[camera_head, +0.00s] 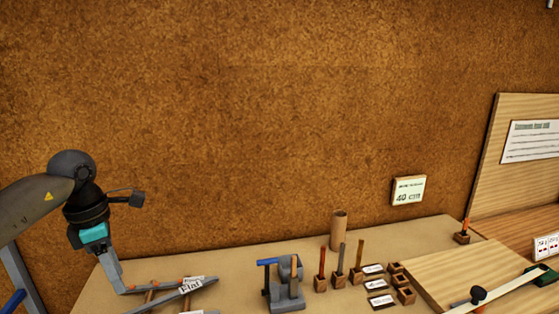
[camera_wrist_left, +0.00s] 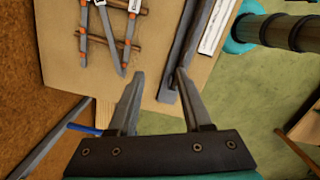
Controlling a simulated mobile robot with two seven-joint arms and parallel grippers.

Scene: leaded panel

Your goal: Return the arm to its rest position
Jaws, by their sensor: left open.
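My left arm comes in from the left in the head view, with my left gripper (camera_head: 118,284) pointing down over the left end of the workbench (camera_head: 225,272). In the left wrist view the two fingers of my left gripper (camera_wrist_left: 160,80) stand apart with nothing between them. Beyond the fingertips a rack with grey strips (camera_wrist_left: 125,45) and a long dark bar (camera_wrist_left: 183,55) lie on the bench. In the head view the gripper partly overlaps the grey strips with a "Flat" label (camera_head: 191,285). My right gripper is not in view.
A blue-handled grey tool (camera_head: 283,285), a cardboard tube (camera_head: 339,230) and several small wooden blocks with upright sticks (camera_head: 338,280) stand mid-bench. A raised wooden board (camera_head: 455,275) is at right. A "40 cm" sign (camera_head: 408,190) is at the back wall. The air above the bench is clear.

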